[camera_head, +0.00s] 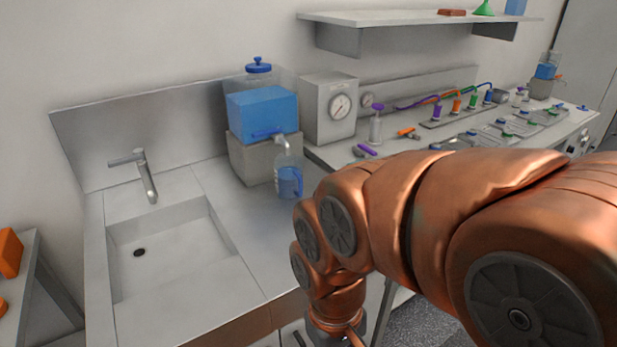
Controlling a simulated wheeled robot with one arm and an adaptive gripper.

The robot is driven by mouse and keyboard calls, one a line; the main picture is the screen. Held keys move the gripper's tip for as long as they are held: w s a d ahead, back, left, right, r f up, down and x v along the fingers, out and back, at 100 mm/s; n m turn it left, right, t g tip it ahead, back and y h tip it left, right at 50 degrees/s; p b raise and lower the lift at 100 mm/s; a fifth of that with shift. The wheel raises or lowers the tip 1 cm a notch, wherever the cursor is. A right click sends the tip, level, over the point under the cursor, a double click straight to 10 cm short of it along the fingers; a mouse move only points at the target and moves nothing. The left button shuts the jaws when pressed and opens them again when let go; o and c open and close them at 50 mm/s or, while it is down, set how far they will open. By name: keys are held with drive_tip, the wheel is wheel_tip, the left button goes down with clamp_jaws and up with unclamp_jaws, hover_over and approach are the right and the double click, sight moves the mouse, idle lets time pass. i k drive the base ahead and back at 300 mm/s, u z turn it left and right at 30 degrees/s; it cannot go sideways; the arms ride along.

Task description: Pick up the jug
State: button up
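The jug (290,182) is a clear vessel with blue liquid and a blue handle on its right side. It stands upright on the steel counter, under the spout of a blue tank (262,112) that sits on a grey block. My copper arm crosses the right and lower middle of the view, just right of and in front of the jug. The arm bends down past the counter's front edge. Only the wrist end shows at the bottom edge; the gripper's fingers are out of view.
A sink (170,250) with a tap (146,175) lies left of the jug. A grey gauge box (329,108) stands behind it to the right. Bottles, tools and coloured cables crowd the right bench. A shelf (420,20) hangs above. Bare counter (235,215) lies between sink and jug.

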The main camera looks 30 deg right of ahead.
sight(288, 171)
drive_tip(key=z, duration=1.35)
drive_tip(key=i, duration=0.6)
drive_tip(key=u, duration=2.45)
